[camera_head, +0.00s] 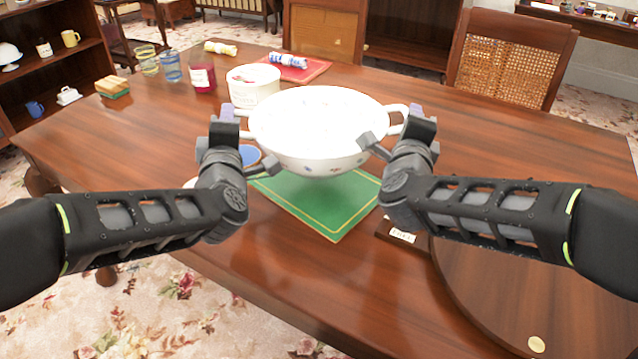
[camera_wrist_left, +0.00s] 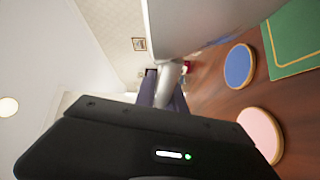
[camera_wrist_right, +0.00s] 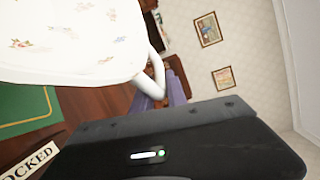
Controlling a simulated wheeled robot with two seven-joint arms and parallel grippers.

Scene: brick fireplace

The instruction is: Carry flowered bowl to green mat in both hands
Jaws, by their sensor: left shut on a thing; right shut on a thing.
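The white flowered bowl (camera_head: 318,125) has a handle on each side and hangs above the green mat (camera_head: 322,205), apart from it and looking about level. Its flower print shows in the right wrist view (camera_wrist_right: 75,35). My left gripper (camera_head: 238,135) is shut on the bowl's left handle. My right gripper (camera_head: 405,130) is shut on the right handle (camera_wrist_right: 153,80). The green mat lies flat on the wooden table, its back part hidden under the bowl. It also shows in the left wrist view (camera_wrist_left: 295,40).
Left of the mat lie a blue coaster (camera_wrist_left: 239,66) and a pink coaster (camera_wrist_left: 262,133). Behind stand a white tub (camera_head: 253,88), a dark red jar (camera_head: 202,78), glasses (camera_head: 170,66) and a red mat (camera_head: 300,70). A round wooden board (camera_head: 535,290) and a lettered sign (camera_head: 402,235) lie at right.

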